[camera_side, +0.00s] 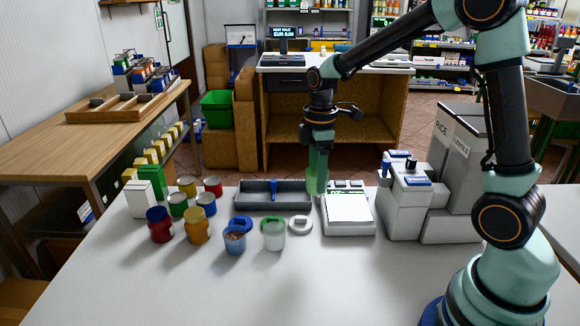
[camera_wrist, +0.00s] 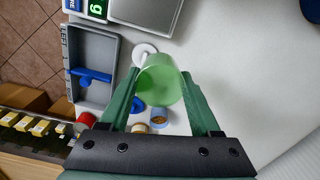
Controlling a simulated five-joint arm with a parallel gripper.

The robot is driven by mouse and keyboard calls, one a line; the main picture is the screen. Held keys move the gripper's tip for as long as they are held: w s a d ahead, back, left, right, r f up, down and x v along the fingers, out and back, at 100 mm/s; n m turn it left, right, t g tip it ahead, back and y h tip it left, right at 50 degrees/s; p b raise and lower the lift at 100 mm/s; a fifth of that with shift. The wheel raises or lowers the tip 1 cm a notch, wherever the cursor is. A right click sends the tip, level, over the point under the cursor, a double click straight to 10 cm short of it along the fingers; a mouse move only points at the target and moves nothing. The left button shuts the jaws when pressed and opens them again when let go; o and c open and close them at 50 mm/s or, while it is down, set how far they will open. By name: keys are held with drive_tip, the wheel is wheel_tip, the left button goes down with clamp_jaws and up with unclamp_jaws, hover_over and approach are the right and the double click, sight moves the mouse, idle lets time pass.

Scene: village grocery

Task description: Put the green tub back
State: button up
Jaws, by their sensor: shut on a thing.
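The green tub (camera_wrist: 160,82) is translucent pale green and sits between my two green fingers in the wrist view. My gripper (camera_wrist: 160,100) is shut on it. In the side view my gripper (camera_side: 318,180) is above the back of the white table, between the grey tray and the scale. The tub (camera_side: 311,172) shows there only as a pale green patch, partly hidden by the fingers. I cannot tell exactly how high it is held.
A blue tub (camera_side: 235,243), a clear tub (camera_side: 274,237), a white lid (camera_side: 299,225) and several jars stand in front. The table's front is clear.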

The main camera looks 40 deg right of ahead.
drive_tip(key=shift+s+a+f+m, duration=0.15)
drive_tip(key=shift+a+f+m, duration=0.5)
drive_tip(key=shift+f, duration=1.4)
drive_tip(key=shift+s+a+f+m, duration=0.15)
drive_tip(key=shift+a+f, duration=0.95)
drive_tip(key=shift+f, duration=0.95)
drive_tip(key=shift+s+a+f+m, duration=0.1)
drive_tip(key=shift+a+f+m, duration=0.55)
drive_tip(key=shift+f, duration=1.4)
drive_tip(key=shift+a+f+n, duration=0.2)
drive_tip(key=shift+f+n, duration=0.05)
drive_tip(key=shift+f, duration=0.15)
drive_tip(key=o, duration=1.5)
drive_tip(key=shift+o, duration=0.2)
wheel_tip(320, 180, up, 8)
